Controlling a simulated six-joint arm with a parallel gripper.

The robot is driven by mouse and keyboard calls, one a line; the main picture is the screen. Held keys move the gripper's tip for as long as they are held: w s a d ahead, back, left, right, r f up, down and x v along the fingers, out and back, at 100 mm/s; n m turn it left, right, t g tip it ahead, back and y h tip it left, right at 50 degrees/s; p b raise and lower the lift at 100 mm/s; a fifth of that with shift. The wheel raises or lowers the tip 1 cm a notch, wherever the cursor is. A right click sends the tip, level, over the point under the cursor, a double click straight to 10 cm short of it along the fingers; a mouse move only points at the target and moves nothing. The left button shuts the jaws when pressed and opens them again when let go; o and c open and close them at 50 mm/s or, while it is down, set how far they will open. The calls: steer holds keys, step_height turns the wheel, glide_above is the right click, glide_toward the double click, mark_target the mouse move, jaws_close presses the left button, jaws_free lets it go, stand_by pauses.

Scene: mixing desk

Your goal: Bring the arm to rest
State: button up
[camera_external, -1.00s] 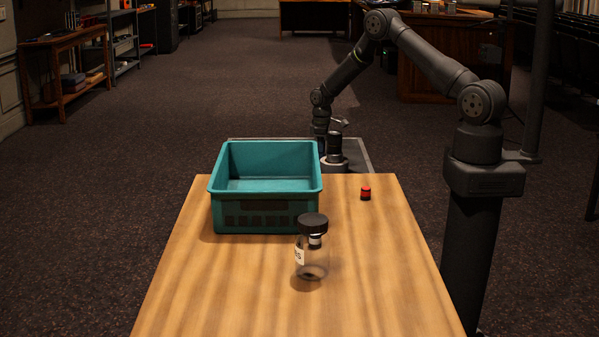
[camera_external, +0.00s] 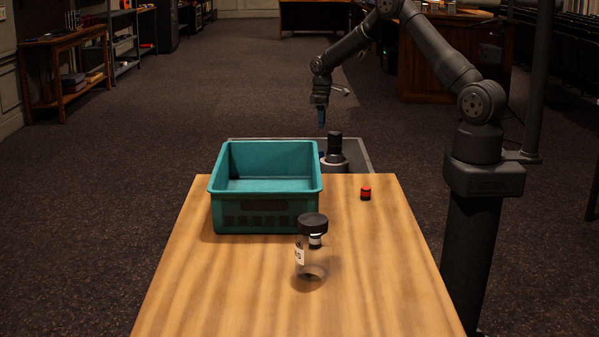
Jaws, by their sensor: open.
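My gripper (camera_external: 321,122) hangs pointing down above the grey surface beyond the far edge of the table. It is open, and I see nothing held in it. It is clear of the dark upright object (camera_external: 334,146) below it and of the teal crate (camera_external: 266,212) to the lower left. My arm reaches to it from the column at the right.
The wooden table (camera_external: 370,270) holds the teal crate, a clear jar (camera_external: 312,262) with a black lid near the middle, and a small red and black object (camera_external: 366,193) at the right. A grey tray-like surface (camera_external: 358,160) lies behind the table. The air above the table is free.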

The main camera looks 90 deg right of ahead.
mark_target(321, 152)
step_height(321, 152, down, 12)
steer(key=shift+d, duration=0.15)
steer(key=shift+r, duration=1.8)
